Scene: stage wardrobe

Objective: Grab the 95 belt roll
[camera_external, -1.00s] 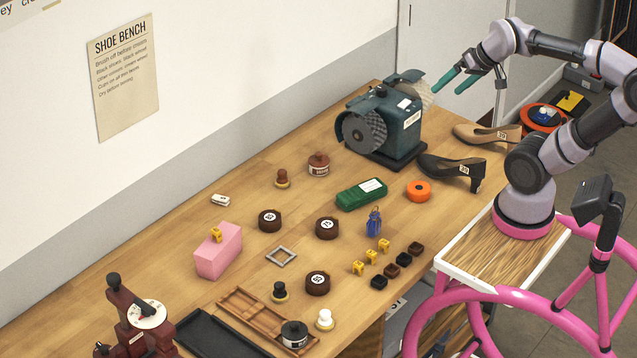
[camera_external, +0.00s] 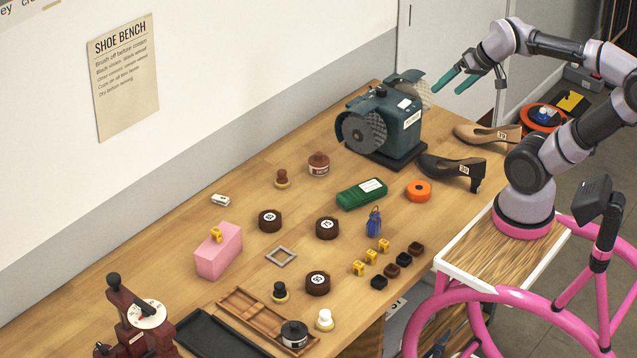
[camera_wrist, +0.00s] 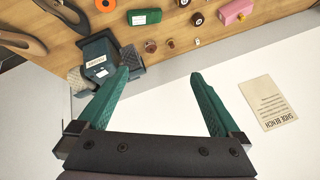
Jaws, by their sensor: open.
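Three dark brown belt rolls with round white labels lie on the wooden bench: a left one (camera_external: 270,221), a right one (camera_external: 327,229) and a nearer one (camera_external: 317,285). The label numbers are too small to read surely, so I cannot tell which is 95. Some rolls also show at the top edge of the wrist view, one of them (camera_wrist: 197,19) fairly whole. My gripper (camera_external: 446,90) is open and empty, high above the far end of the bench, well away from the rolls. Its teal fingers stand wide apart in the wrist view (camera_wrist: 162,70).
A green grinder (camera_external: 385,125) and two shoes, one black (camera_external: 450,170), stand at the far end. An orange roll (camera_external: 419,191), green box (camera_external: 362,194), blue item (camera_external: 374,222) and pink block (camera_external: 218,252) surround the rolls. A wooden tray (camera_external: 240,305) lies nearer.

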